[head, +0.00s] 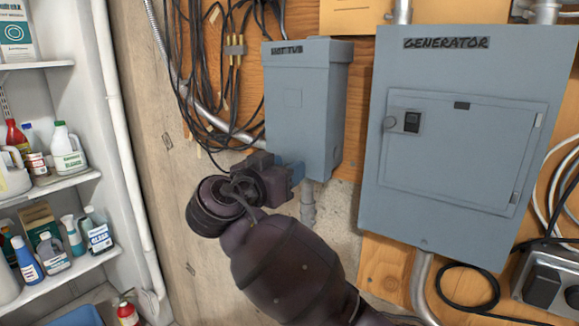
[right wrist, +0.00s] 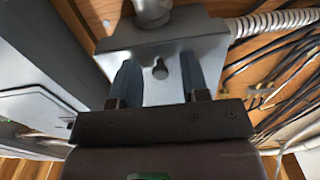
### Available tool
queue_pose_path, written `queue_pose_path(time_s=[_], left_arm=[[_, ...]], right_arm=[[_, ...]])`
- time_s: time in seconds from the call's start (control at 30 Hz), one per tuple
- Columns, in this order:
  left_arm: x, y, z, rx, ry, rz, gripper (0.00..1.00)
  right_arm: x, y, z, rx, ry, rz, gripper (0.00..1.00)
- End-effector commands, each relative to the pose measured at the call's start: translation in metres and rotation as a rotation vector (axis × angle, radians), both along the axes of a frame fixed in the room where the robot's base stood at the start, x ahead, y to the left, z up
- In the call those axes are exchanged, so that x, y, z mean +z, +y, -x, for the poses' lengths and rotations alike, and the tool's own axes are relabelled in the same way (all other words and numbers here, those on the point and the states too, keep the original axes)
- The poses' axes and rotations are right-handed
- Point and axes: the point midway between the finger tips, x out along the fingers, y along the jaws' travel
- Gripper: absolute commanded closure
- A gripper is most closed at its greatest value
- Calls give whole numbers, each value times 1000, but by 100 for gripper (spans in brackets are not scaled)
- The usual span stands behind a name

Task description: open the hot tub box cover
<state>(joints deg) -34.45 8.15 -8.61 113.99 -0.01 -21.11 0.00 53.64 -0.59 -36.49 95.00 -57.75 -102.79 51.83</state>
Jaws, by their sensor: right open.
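The grey hot tub box (head: 298,105) hangs on the wooden panel in the head view, with a "HOT TUB" label (head: 287,50) at its top. Its front cover looks closed. My right gripper (head: 291,172) is at the box's lower front edge and hides part of it. In the right wrist view the box's underside (right wrist: 178,47) has a keyhole-shaped slot (right wrist: 160,68). The two bluish fingers of the right gripper (right wrist: 160,85) stand apart, one on each side of this slot. Whether they touch the box I cannot tell. My left gripper is not in view.
A larger grey generator box (head: 465,135) hangs close to the right. Black cables (head: 215,85) hang to the left of the hot tub box, and a conduit (head: 308,205) runs below it. White shelves with bottles (head: 68,150) stand at the far left.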

Motion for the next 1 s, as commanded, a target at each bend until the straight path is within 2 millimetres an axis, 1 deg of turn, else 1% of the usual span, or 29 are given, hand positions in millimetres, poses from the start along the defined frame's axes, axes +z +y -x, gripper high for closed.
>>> queue_pose_path(time_s=[0.3, 0.37, 0.5, 0.57, 0.6, 1.0], left_arm=[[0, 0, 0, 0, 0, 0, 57], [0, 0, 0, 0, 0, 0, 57], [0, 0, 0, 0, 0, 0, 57], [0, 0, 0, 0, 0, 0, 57], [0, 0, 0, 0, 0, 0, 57], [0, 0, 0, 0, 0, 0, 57]], right_arm=[[0, 0, 0, 0, 0, 0, 58], [0, 0, 0, 0, 0, 0, 67], [0, 0, 0, 0, 0, 0, 89], [0, 0, 0, 0, 0, 0, 98], [0, 0, 0, 0, 0, 0, 100], [0, 0, -3, 0, 0, 0, 100]])
